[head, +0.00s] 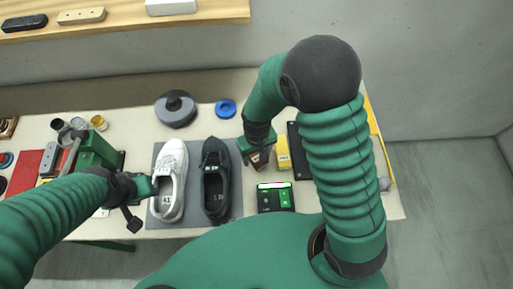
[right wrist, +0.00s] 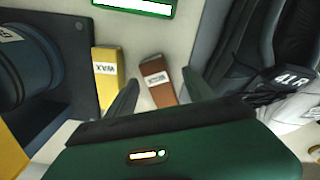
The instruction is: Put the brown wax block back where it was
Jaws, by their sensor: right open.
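The brown wax block (head: 258,162) with a white label is on the table just right of the dark shoe. In the right wrist view the brown block (right wrist: 157,80) shows between my right gripper's (right wrist: 160,78) spread fingers, with gaps at both sides. In the head view my right gripper (head: 257,148) is over the block and partly hides it. A yellow wax block (head: 284,152) is to its right; it also shows in the right wrist view (right wrist: 107,75). My left gripper (head: 143,188) is beside the white shoe; its jaws are unclear.
The white shoe (head: 171,178) and dark shoe (head: 215,180) stand on a grey mat (head: 194,214). A black device with a green-edged screen (head: 274,197) is in front of the blocks. A dark tray (head: 299,146) lies right of the yellow block. A blue ring (head: 225,108) lies behind.

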